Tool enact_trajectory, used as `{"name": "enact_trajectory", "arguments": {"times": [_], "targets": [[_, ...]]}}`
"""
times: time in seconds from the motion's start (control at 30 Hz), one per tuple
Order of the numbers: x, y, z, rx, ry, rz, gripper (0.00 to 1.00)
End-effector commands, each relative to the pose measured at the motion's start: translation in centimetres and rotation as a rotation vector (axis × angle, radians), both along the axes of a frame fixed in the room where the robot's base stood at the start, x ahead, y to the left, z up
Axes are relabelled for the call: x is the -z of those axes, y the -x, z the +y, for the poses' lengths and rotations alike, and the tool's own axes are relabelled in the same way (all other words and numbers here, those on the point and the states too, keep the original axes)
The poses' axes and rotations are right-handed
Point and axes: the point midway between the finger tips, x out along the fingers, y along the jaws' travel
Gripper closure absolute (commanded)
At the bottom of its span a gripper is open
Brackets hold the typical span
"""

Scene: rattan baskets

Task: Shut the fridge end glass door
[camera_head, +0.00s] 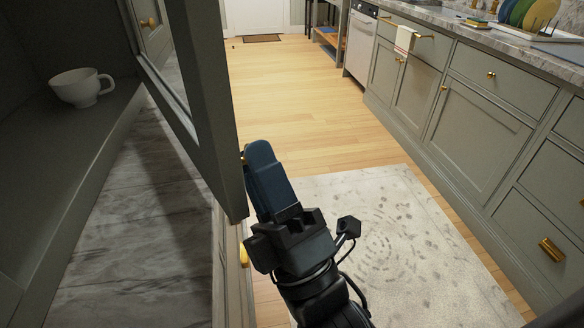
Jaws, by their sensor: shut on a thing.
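The grey-green framed glass door (200,95) stands open at the left, swung out from a cupboard above a marble counter. Its glass pane shows narrowly at a steep angle. A small gold knob (243,156) shows at the door's outer face, mostly hidden by my gripper. My gripper (257,150) is at the right side of the door, its blue fingers closed on the knob. The exact contact is hidden behind the fingers.
A white cup (80,87) stands on the cupboard shelf behind the open door. Marble counter (130,220) lies below. A pale rug (400,240) and clear wooden floor (290,100) are to the right. Grey drawers and cabinets (480,140) line the far right.

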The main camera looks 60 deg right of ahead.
Motion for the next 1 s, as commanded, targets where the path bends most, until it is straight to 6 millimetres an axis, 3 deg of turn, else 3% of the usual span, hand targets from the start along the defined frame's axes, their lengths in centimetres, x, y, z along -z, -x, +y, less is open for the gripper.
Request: {"name": "enact_trajectory", "arguments": {"times": [0.23,0.67,0.7,0.93,1.0], "targets": [[0.01,-0.87,1.12,0.026,0.001,-0.001,1.0],[-0.08,-0.99,1.28,0.028,0.001,-0.001,1.0],[-0.08,-0.99,1.28,0.028,0.001,-0.001,0.63],[-0.05,-0.99,1.28,0.028,0.001,-0.001,0.42],[-0.04,-0.99,1.28,0.028,0.001,-0.001,0.42]]}}
